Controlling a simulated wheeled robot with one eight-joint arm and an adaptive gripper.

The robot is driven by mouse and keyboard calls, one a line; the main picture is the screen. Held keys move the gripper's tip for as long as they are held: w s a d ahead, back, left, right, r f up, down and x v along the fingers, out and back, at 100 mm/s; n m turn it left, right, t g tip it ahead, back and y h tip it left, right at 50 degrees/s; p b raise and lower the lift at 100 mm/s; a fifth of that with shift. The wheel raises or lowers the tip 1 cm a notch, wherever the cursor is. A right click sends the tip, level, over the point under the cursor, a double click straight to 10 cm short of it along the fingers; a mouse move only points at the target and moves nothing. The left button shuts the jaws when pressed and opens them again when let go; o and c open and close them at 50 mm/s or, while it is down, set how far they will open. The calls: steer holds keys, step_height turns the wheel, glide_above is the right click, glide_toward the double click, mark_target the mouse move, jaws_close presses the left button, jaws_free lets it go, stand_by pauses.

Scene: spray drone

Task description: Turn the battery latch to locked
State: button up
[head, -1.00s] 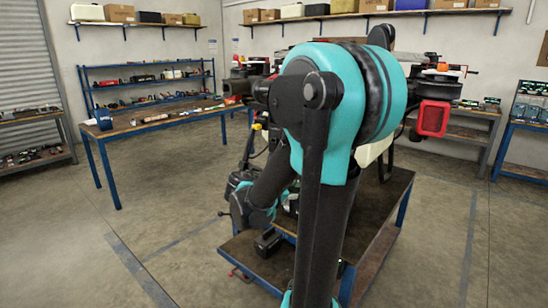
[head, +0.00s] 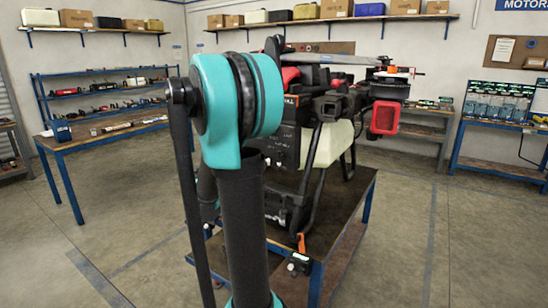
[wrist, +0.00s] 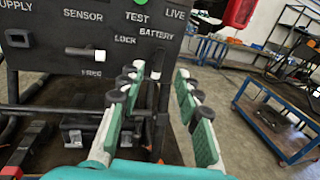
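The drone's dark control panel (wrist: 60,25) fills the upper left of the wrist view, with the words SENSOR, TEST, LIVE, LOCK, BATTERY and FREE. A dark lever with a white tip (wrist: 155,74) hangs below BATTERY and points down. Another white-tipped lever (wrist: 85,52) lies level, above FREE and left of LOCK. I cannot tell for sure which is the battery latch. My gripper (wrist: 158,77) is open, its green-padded fingers on either side of the lever under BATTERY; contact cannot be made out. In the head view my arm hides the gripper.
The drone (head: 312,110) stands on a blue-legged cart (head: 345,240). Black frame tubes (wrist: 45,108) run below the panel. A red-framed part (head: 384,117) sticks out at the drone's right. A workbench (head: 100,135) stands at the left; the floor right of the cart is clear.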

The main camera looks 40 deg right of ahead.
mark_target(281, 157)
steer(key=d, duration=0.2)
steer(key=w+d, duration=0.1)
steer(key=d, duration=0.5)
steer(key=shift+w, duration=0.3)
steer(key=shift+c, duration=0.4)
jaws_close()
